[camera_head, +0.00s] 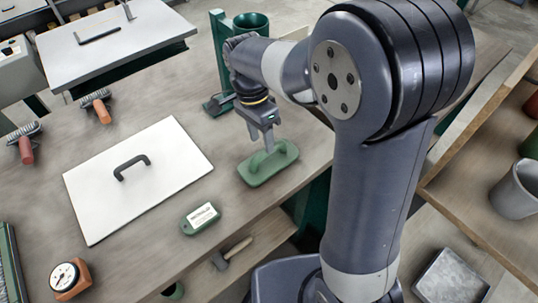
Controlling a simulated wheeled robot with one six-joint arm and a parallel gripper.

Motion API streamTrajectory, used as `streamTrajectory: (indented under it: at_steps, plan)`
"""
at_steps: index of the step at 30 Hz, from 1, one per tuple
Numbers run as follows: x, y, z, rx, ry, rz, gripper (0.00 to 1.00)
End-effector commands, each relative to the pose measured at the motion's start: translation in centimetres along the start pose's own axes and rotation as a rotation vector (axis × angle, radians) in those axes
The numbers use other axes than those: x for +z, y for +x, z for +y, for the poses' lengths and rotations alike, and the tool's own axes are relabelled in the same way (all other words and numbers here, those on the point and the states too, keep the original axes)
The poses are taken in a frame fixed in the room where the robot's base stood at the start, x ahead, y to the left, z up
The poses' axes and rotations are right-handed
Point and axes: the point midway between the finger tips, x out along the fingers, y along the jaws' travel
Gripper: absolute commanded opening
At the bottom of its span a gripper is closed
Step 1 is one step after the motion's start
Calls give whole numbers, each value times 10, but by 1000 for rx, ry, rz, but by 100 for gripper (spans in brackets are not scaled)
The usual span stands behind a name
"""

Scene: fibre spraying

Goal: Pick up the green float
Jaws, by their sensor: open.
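The green float (262,172) lies flat on the wooden table near its front edge, with its raised handle on top. My gripper (267,146) points down right over the float, its fingers at the height of the handle. It is open. I cannot tell whether the fingers touch the handle or straddle it. My arm comes in from the right and hides part of the table behind.
A white board (185,152) with a black handle lies left of the float. A green labelled tag (201,219) is in front. A green stand with a cup (251,23) is behind. Brushes (97,106) and a round gauge (66,277) are further left.

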Motion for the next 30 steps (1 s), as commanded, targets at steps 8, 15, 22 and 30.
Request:
streamTrajectory:
  at_steps: [8,15,22,30]
  plan:
    - [-1,32,3,5,1,-1,45]
    - [-1,54,2,1,0,0,45]
    - [-1,54,2,0,0,0,42]
    - [-1,54,2,0,0,0,20]
